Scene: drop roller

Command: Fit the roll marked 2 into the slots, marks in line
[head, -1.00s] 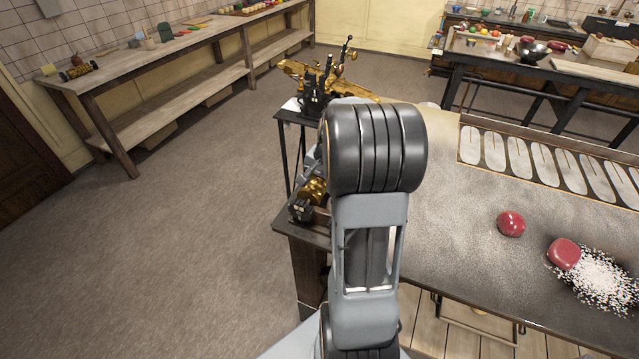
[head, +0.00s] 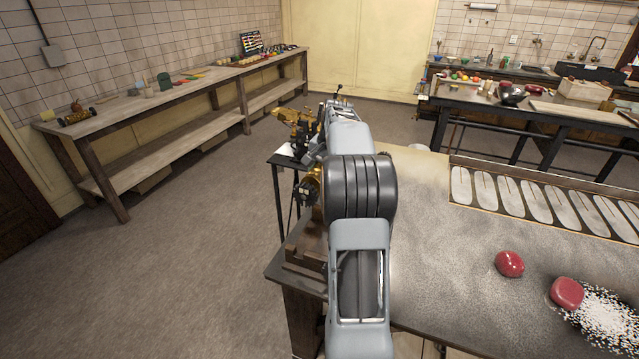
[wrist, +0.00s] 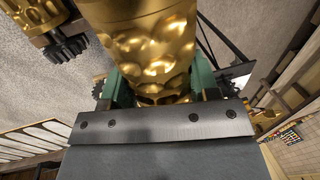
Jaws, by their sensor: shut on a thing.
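My gripper (wrist: 160,84) is shut on a gold, dimpled roll (wrist: 152,45); its green pads press on both sides. A gold roll with a dark toothed end (head: 311,188) shows left of my arm in the head view, above the wooden rack, and looks like the held one. No number or alignment mark is readable. A second gold roll with a dark gear (wrist: 42,14) lies at the top left of the wrist view. The gold and black machine (head: 292,118) stands on a small dark table beyond my arm. Its slots are hidden or too small to tell.
The wooden rack (head: 304,258) sits at the left end of the floured worktable (head: 435,225). Red lumps (head: 509,264) and a moulded tray (head: 540,205) are on that table. A long bench (head: 150,103) runs along the left wall. Floor between is clear.

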